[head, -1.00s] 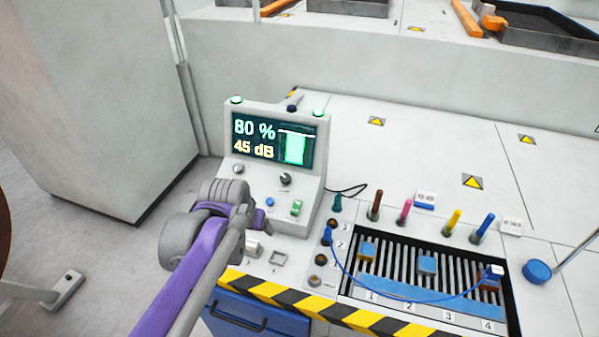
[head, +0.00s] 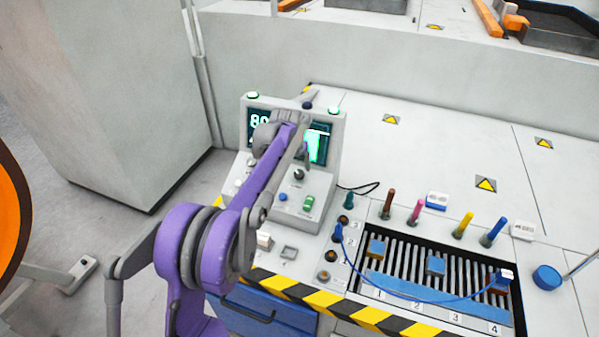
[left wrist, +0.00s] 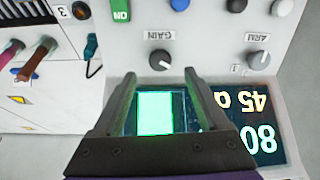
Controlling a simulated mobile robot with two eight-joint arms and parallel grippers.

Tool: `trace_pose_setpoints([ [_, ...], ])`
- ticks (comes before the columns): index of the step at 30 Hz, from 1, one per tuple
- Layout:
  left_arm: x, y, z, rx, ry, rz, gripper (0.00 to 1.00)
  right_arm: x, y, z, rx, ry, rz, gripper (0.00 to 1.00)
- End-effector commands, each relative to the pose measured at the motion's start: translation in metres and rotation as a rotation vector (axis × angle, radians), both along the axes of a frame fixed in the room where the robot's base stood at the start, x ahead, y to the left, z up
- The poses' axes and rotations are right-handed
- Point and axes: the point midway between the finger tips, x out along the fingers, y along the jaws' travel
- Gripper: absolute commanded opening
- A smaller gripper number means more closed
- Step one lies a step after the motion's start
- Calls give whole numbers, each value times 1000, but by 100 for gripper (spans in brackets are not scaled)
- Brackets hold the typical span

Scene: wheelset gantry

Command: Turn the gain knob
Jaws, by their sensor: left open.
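The gain knob (head: 299,174) is a dark round knob with a pale pointer line on the sloping face of the grey console (head: 322,188). In the left wrist view, which shows the panel upside down, the knob (left wrist: 161,60) sits under the label GAIN. My left gripper (left wrist: 161,78) is open and empty, its two fingers on either side of the knob's line in the picture, with the knob just beyond the tips. In the head view the left gripper (head: 304,152) is over the screen, just above the knob. My right gripper is not in view.
The console screen (left wrist: 160,112) is partly covered by my gripper. An ARM knob (left wrist: 258,59), a green switch (head: 308,203) and a blue button (head: 283,197) are near. Coloured plugs and a slotted tray (head: 408,258) stand to the right.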

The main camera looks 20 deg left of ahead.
Motion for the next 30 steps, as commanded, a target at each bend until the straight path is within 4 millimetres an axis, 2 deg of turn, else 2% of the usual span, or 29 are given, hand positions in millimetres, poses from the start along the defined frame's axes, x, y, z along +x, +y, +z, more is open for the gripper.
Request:
trace_pose_setpoints([
  [3, 9, 1, -22, 0, 0, 0, 77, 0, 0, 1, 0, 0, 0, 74],
  [9, 19, 3, -46, 0, -1, 0, 77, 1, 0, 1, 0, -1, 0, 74],
  [14, 22, 3, -54, 0, 0, 0, 77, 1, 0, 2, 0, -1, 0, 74],
  [21, 22, 3, -55, 0, 0, 0, 77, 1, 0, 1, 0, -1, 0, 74],
  [23, 22, 3, -55, 0, 0, 0, 70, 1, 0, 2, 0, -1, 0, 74],
  [30, 22, 3, -55, 0, 0, 0, 26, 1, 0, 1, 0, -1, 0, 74],
])
